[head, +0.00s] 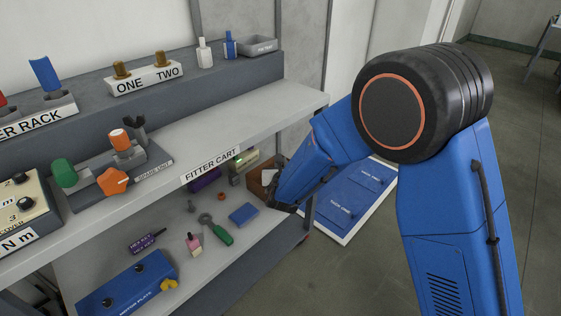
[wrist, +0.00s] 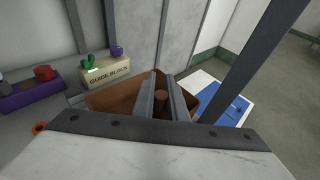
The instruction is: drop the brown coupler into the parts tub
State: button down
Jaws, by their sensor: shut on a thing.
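My gripper (wrist: 161,78) is shut on the brown coupler (wrist: 160,97), a small round piece between the two grey fingers in the wrist view. The brown open parts tub (wrist: 112,102) shows behind and on both sides of the fingers. The fingers and coupler appear over its opening; how high above its floor they are I cannot tell. In the head view the tub (head: 256,186) sits at the right end of the lower shelf, partly hidden by my blue arm. The coupler cannot be made out there.
The guide block (wrist: 106,72) and a purple block (wrist: 32,93) stand left of the tub. The lower shelf also holds a green-handled tool (head: 220,234) and a blue block (head: 243,214). The upper shelf (head: 240,125) overhangs it. A blue floor board (head: 350,200) lies beyond the cart's right end.

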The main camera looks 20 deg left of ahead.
jog(key=w+a+f, duration=0.2)
jog(key=w+f, duration=0.1)
jog(key=w, duration=0.2)
jog(key=shift+w+f, duration=0.2)
jog(key=shift+f, duration=0.05)
jog(key=shift+f, duration=0.25)
jog(key=c, duration=1.8)
grip_release()
jog(key=shift+o, duration=0.2)
jog(key=v, duration=1.2)
jog(key=shift+a+r, duration=0.15)
jog(key=shift+r, duration=0.15)
